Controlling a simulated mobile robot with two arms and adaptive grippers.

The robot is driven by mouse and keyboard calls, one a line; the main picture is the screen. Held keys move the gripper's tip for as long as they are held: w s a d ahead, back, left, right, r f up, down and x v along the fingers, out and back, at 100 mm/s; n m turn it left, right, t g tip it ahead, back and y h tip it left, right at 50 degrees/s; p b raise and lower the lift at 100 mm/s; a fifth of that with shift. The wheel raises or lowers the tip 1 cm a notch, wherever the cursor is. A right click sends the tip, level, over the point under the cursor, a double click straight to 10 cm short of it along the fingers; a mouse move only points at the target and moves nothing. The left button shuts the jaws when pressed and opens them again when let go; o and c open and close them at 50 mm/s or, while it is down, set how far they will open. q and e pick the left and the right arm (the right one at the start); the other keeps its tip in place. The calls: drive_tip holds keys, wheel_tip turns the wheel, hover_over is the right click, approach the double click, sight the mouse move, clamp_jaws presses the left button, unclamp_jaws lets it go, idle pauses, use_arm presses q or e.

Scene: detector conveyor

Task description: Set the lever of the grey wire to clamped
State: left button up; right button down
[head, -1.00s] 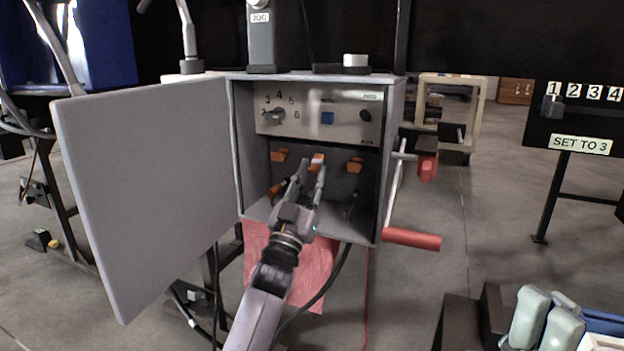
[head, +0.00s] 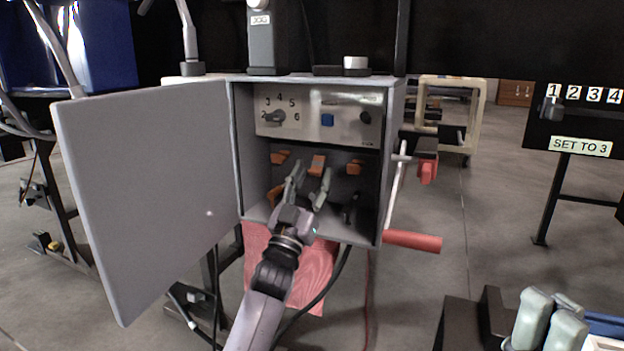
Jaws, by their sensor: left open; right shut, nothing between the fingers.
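An open grey box (head: 392,150) holds a row of three orange levers: left (head: 280,156), middle (head: 317,164) and right (head: 354,167). My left gripper (head: 310,177) is open and empty, its fingertips spread just below the middle lever, apart from it as far as I can tell. An orange wire (head: 274,196) shows below the left lever and a dark wire (head: 350,208) below the right one. No grey wire can be made out; my gripper covers the area below the middle lever. My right gripper (head: 548,318) is at the lower right edge, fingers together, partly cut off.
The box door (head: 145,195) stands open to the left. Above the levers is a panel with a dial (head: 275,117) and blue button (head: 327,120). A red-handled crank (head: 412,240) sticks out on the right side.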

use_arm(q)
drive_tip(key=v, duration=1.2)
